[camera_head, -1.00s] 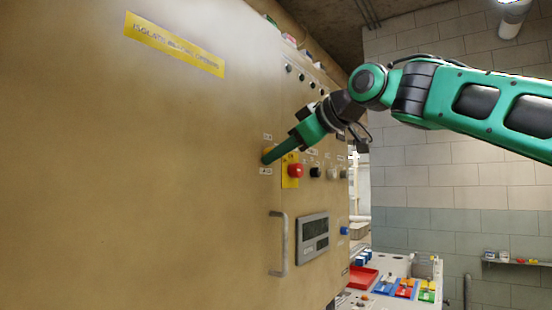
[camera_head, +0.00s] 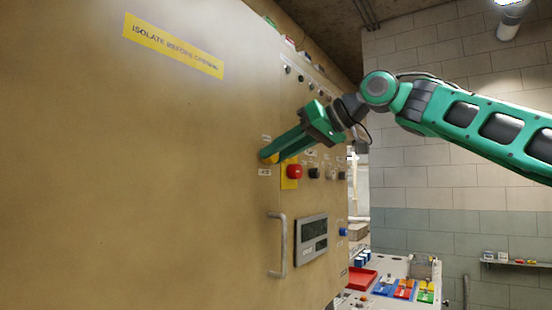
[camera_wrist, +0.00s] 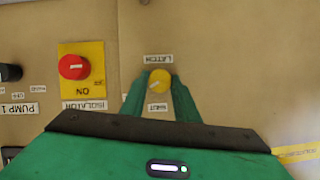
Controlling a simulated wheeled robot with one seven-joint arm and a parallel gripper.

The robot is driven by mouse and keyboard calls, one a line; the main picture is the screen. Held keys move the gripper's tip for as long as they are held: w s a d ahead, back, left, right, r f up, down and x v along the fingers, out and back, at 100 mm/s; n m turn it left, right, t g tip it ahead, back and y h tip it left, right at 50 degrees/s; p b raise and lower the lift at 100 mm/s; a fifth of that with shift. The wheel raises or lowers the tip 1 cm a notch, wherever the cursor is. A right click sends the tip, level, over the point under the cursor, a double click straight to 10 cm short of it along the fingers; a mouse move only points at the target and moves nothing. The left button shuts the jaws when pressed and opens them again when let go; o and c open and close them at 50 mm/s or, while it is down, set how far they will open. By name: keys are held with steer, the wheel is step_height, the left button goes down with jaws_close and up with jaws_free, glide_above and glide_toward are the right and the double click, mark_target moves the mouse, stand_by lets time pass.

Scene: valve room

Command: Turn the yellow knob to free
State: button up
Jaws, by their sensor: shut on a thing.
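The yellow knob (camera_head: 267,158) is on the tan cabinet front, left of a red knob, with a small white label above and another below it. In the wrist view the yellow knob (camera_wrist: 159,80) sits between my two green fingertips, with a pale line across its face. The wrist view shows the label plates upside down; one seems to read LATCH and the other SHUT. My gripper (camera_head: 276,153) is shut on the yellow knob, with its fingers at the knob's sides. I cannot tell exactly which mark the knob points to.
A red knob (camera_head: 294,172) on a yellow plate is close to the right of my fingers. A black knob (camera_head: 314,173) is beyond it. A metal handle (camera_head: 278,245) and a display panel (camera_head: 311,240) are lower down. A bench with coloured trays (camera_head: 403,290) stands at the right.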

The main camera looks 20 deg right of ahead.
steer(key=m+y, duration=0.1)
steer(key=m, duration=0.1)
steer(key=shift+w+d+r+m+g+y, duration=0.2)
steer(key=shift+d+m+g+y, duration=0.1)
steer(key=shift+d+m+y, duration=0.1)
steer(key=shift+w+d+f+m+g+y, duration=0.1)
steer(key=shift+m+g+y, duration=0.05)
steer(key=shift+m+y, duration=0.3)
steer(key=shift+f+m+g+y, duration=0.15)
steer(key=shift+m+y, duration=0.1)
steer(key=shift+m, duration=0.3)
steer(key=shift+c, duration=0.2)
steer(key=o, duration=1.1)
steer(key=shift+w, duration=0.1)
steer(key=shift+c, duration=0.2)
steer(key=shift+s, duration=0.2)
steer(key=v, duration=1)
steer(key=shift+d, duration=0.2)
